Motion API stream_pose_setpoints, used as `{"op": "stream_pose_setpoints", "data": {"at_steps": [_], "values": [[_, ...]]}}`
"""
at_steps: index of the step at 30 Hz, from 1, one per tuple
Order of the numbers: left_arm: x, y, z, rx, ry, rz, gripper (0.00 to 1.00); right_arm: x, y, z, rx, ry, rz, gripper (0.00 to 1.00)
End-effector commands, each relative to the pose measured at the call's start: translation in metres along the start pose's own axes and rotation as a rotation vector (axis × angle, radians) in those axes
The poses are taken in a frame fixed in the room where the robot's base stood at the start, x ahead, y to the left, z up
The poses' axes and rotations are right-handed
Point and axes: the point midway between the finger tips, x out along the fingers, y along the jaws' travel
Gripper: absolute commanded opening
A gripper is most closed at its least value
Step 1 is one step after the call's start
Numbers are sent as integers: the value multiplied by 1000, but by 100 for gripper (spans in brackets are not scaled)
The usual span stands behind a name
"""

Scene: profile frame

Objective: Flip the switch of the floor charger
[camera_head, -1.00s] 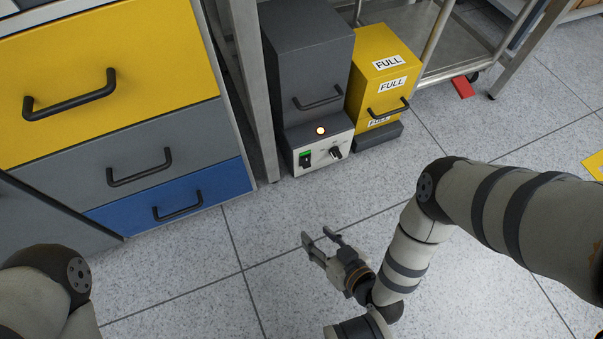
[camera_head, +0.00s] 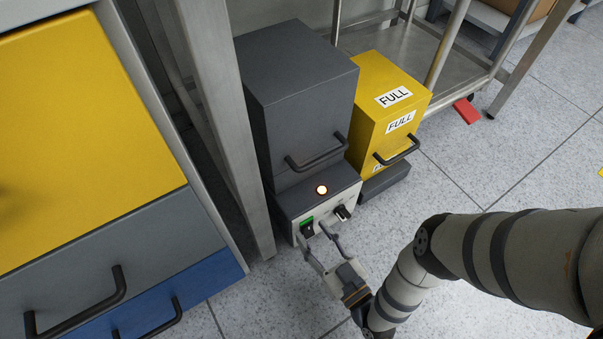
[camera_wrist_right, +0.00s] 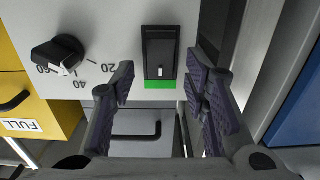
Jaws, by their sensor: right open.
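The floor charger (camera_head: 282,203) is a low grey unit with a light front panel, standing on the floor beneath a dark grey box. Its black switch (camera_head: 307,230) has a green label and sits on the left of the panel. The switch also shows in the wrist view (camera_wrist_right: 160,52), upright in a black frame above the green strip. My right gripper (camera_head: 315,238) is open in front of the panel, with its fingertips close to the switch. In the wrist view the right gripper's fingers (camera_wrist_right: 163,85) are spread to either side of the switch. Contact cannot be told. My left gripper is out of view.
A metal post (camera_head: 222,110) and drawer cabinet (camera_head: 150,240) stand left. A yellow box (camera_head: 383,110) labelled FULL stands right. Open floor (camera_head: 470,170) lies further right.

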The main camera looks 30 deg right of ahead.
Motion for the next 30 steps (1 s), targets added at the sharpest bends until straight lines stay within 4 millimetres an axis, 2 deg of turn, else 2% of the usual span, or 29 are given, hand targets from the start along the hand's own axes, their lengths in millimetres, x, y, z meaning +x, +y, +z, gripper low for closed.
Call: {"op": "stream_pose_setpoints", "data": {"at_steps": [11,15,17,30], "values": [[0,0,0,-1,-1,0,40,-2,-1,0,0,-1,1,42],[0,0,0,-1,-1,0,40,-2,-1,0,0,-1,1,10],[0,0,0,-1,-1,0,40,-2,-1,0,0,-1,1,0],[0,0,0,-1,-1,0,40,-4,0,6,-7,86,3,0]]}}
